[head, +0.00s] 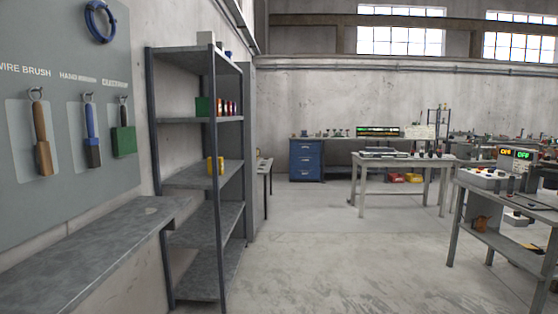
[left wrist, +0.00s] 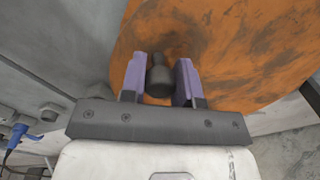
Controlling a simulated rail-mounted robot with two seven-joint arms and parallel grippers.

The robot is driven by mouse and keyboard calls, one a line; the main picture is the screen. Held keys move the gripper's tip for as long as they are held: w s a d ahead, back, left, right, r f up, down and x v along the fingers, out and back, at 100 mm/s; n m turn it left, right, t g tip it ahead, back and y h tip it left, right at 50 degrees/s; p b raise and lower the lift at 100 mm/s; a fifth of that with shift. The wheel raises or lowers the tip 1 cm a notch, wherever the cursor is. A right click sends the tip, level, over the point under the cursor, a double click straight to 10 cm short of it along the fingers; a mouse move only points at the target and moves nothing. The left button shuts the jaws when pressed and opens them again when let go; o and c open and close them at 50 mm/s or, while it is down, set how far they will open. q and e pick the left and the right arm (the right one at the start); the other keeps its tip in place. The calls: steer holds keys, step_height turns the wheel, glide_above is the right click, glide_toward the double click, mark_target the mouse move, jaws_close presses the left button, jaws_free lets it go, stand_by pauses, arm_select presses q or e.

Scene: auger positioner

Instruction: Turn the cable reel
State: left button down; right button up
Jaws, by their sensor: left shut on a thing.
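The cable reel shows in the left wrist view as a large orange disc (left wrist: 235,45) with dark worn patches. A dark grey cylindrical handle (left wrist: 159,80) stands out from its face. My left gripper (left wrist: 161,68) has its two purple fingers on either side of this handle and is shut on it. The disc runs out of the picture at the top, so the whole reel does not show. The reel and both grippers are out of the head view. My right gripper is in neither view.
In the head view a tool board (head: 65,110) hangs at the left above a grey bench (head: 80,245). A metal shelf (head: 205,170) stands beside it. Open floor (head: 340,260) lies in the middle, with worktables (head: 405,160) behind. A blue connector (left wrist: 22,135) is left of my gripper.

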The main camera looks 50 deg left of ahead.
arm_select(q)
steer(key=c, duration=0.8)
jaws_free()
steer(key=shift+c, duration=0.2)
steer(key=shift+w, duration=0.1)
steer(key=shift+w+d+r, duration=0.1)
steer(key=shift+w+d, duration=0.05)
steer(key=shift+d, duration=0.05)
steer(key=p+v, duration=0.2)
steer(key=v, duration=0.5)
